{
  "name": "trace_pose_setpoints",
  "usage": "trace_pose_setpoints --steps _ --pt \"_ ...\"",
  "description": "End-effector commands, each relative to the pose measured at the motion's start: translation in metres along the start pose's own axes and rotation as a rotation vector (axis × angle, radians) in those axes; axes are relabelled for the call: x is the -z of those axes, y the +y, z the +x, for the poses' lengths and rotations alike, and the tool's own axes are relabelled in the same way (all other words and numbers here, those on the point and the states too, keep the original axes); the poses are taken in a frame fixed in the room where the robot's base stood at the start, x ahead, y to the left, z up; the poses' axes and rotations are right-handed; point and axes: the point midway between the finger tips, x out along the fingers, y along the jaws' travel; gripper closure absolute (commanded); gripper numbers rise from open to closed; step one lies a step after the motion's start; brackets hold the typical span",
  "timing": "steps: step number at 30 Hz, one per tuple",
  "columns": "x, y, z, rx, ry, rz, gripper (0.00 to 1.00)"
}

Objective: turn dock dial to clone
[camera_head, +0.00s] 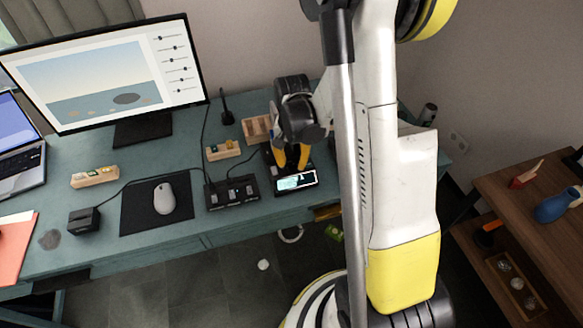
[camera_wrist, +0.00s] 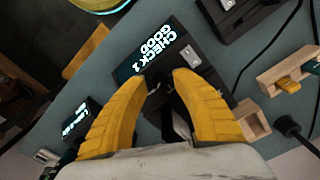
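The dock (camera_wrist: 185,45) is a black device with a lit screen (camera_head: 297,180) on the teal desk. My gripper (camera_head: 292,165) points down over the dock, just behind the screen. In the wrist view its yellow fingertips (camera_wrist: 161,78) are a small gap apart, with dark parts between and below them. The dial is not clearly visible there; the fingers hide much of it. I cannot tell whether they touch it.
A black switch box (camera_head: 232,192) stands left of the dock, with cables running from it. Wooden holders (camera_head: 223,150) and a black upright device (camera_head: 227,112) are behind. A mouse (camera_head: 164,198) on a mat, a monitor (camera_head: 100,75) and a laptop (camera_head: 20,140) are further left.

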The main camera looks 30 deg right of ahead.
Motion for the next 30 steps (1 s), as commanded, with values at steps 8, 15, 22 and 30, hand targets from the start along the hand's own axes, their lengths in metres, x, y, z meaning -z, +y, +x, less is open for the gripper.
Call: trace_pose_setpoints --steps 8,15,22,30 --pt "-0.0001 0.0 0.0129 0.0 0.0 0.0 0.67" --pt "0.0 -0.0001 0.0123 0.0 0.0 -0.001 0.89" --pt "0.0 0.0 0.0123 0.0 0.0 -0.002 1.0" --pt "0.0002 -0.0001 0.0127 0.0 0.0 -0.067 1.0"
